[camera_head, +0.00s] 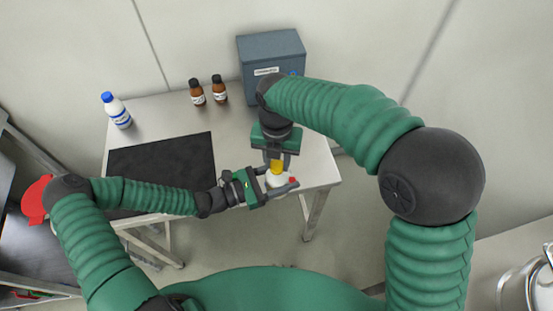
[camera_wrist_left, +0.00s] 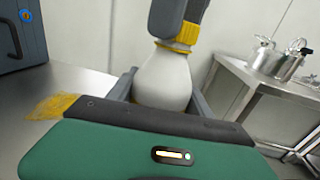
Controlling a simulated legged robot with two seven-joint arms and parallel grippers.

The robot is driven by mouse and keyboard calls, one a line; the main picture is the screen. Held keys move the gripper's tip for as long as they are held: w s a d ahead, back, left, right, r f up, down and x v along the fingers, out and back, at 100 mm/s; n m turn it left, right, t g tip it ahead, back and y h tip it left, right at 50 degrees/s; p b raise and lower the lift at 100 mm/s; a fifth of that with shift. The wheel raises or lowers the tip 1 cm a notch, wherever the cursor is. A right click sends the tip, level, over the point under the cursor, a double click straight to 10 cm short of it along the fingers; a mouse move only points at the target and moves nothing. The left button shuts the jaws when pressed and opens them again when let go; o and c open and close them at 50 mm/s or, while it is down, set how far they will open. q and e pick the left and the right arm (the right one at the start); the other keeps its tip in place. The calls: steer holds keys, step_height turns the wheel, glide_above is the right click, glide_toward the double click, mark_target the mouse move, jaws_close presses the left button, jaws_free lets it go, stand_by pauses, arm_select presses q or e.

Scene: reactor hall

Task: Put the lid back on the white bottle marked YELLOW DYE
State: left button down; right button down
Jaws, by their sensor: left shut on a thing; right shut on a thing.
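The white bottle (camera_head: 279,181) stands upright between the fingers of my left gripper (camera_head: 275,188), near the table's front right corner. It fills the middle of the left wrist view (camera_wrist_left: 164,80); its label is not readable. My left gripper is shut on its body. The yellow lid (camera_head: 277,166) is in my right gripper (camera_head: 277,160), which reaches down from above and is shut on it. In the left wrist view the lid (camera_wrist_left: 190,33) is at the bottle's mouth, partly hidden by a dark finger. I cannot tell whether it is fully seated.
A yellow stain (camera_wrist_left: 50,106) lies on the table (camera_head: 160,112). A black mat (camera_head: 160,165) covers the front left. A blue-capped white bottle (camera_head: 117,110), two brown bottles (camera_head: 196,92) (camera_head: 219,89) and a grey-blue box (camera_head: 262,52) stand further back. Metal pots (camera_wrist_left: 290,65) stand on another table.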

steer(key=m, duration=0.7)
steer(key=shift+a, duration=0.15)
steer(key=m, duration=1.2)
steer(key=shift+a, duration=0.1)
steer(key=m, duration=0.6)
steer(key=shift+m, duration=0.3)
steer(key=c, duration=1.3)
jaws_free()
steer(key=shift+o, duration=1.4)
